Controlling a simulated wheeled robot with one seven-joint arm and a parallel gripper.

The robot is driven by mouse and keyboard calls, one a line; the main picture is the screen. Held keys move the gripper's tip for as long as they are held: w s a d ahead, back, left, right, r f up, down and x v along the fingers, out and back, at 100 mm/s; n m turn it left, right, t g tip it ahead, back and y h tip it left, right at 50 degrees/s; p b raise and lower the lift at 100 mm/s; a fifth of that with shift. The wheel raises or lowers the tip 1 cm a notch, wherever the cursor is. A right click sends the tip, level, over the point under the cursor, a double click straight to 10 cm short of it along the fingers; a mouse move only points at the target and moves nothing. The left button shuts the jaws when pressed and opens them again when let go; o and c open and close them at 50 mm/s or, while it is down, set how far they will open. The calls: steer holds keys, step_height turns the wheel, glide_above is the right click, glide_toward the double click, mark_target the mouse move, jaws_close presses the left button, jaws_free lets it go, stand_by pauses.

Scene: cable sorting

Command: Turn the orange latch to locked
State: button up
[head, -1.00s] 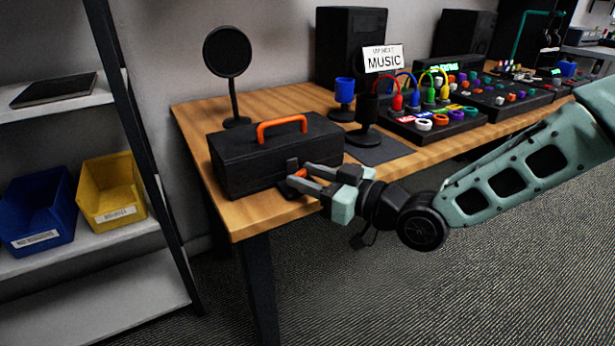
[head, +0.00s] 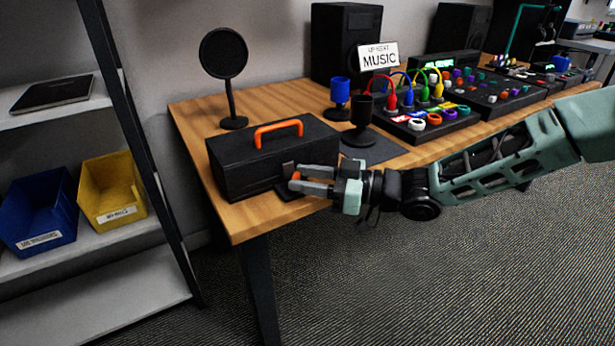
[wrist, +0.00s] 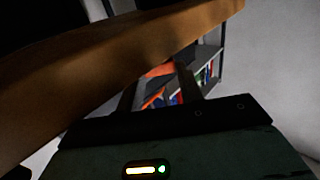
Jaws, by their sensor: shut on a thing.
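A black toolbox (head: 235,168) with an orange carrying handle (head: 278,128) stands near the front left corner of the wooden table. The orange latch (head: 296,176) is on the toolbox's front, and only a small part shows between the fingers. My gripper (head: 301,182) is shut on the latch, with its fingers reaching in from the right. In the wrist view, an orange piece (wrist: 160,70) shows between the two finger ends of my gripper (wrist: 161,82). The fingers cover most of the latch, so I cannot tell its exact angle.
The table (head: 195,125) carries a round black screen on a stand (head: 224,54), a blue cup-shaped piece (head: 340,90), a black one (head: 362,115) and a cable panel (head: 430,120). A shelf with a blue bin (head: 38,210) and a yellow bin (head: 112,190) stands left.

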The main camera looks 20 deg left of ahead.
steer(key=shift+r, duration=0.1)
steer(key=o, duration=1)
steer(key=shift+w, duration=0.1)
steer(key=shift+t+b, duration=0.3)
